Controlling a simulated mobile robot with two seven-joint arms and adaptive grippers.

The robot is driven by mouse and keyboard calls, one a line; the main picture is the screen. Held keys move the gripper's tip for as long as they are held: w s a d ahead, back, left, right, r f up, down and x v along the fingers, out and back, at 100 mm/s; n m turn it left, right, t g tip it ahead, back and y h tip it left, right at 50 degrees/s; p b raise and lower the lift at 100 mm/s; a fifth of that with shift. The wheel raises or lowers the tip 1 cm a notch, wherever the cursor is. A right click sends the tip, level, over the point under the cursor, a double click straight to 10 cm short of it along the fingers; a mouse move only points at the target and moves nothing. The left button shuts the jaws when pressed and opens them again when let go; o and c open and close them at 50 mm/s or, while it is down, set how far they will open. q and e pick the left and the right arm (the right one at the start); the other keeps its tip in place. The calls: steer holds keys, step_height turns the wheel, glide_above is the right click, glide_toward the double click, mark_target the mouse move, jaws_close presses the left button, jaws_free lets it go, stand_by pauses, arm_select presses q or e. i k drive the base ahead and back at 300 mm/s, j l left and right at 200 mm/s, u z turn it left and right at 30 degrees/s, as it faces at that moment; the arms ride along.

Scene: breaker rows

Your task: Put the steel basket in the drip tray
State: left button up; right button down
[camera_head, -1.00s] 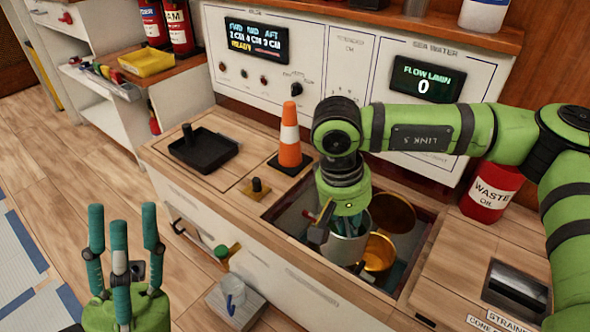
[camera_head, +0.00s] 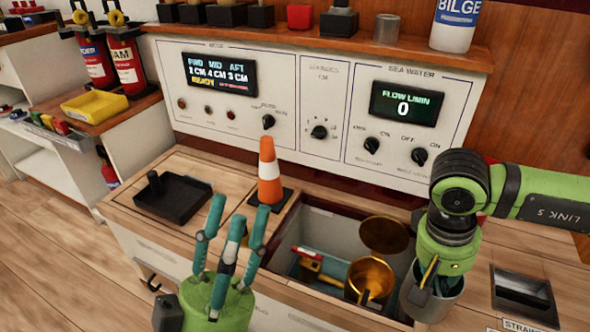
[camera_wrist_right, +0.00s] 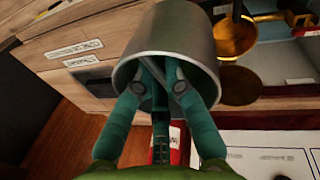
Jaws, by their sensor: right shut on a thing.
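The steel basket (camera_head: 432,303) is a grey metal cylinder, held at the right side of the head view, outside the open well. My right gripper (camera_head: 436,273) is shut on it. In the right wrist view its fingers (camera_wrist_right: 160,85) reach into the mouth of the basket (camera_wrist_right: 172,32). A shallow black tray (camera_head: 190,208), apparently the drip tray, lies on the wooden counter at the left with an upright black post in it. My left gripper (camera_head: 232,228) points up with spread, empty fingers in front of the counter.
The open well (camera_head: 335,232) holds a brass cup (camera_head: 372,278) and a red-handled tool (camera_head: 308,256); a round brass piece (camera_head: 384,234) is at its right. An orange cone (camera_head: 269,175) stands between tray and well. A control panel (camera_head: 320,110) rises behind.

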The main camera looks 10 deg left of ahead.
mark_target(175, 198)
steer(key=j+z, duration=0.3)
steer(key=j, duration=0.7)
steer(key=k+j+z, duration=0.1)
steer(key=j+z, duration=0.15)
steer(key=j, duration=1.65)
steer(key=k+j, duration=0.1)
steer(key=j, duration=0.75)
steer(key=i, duration=0.4)
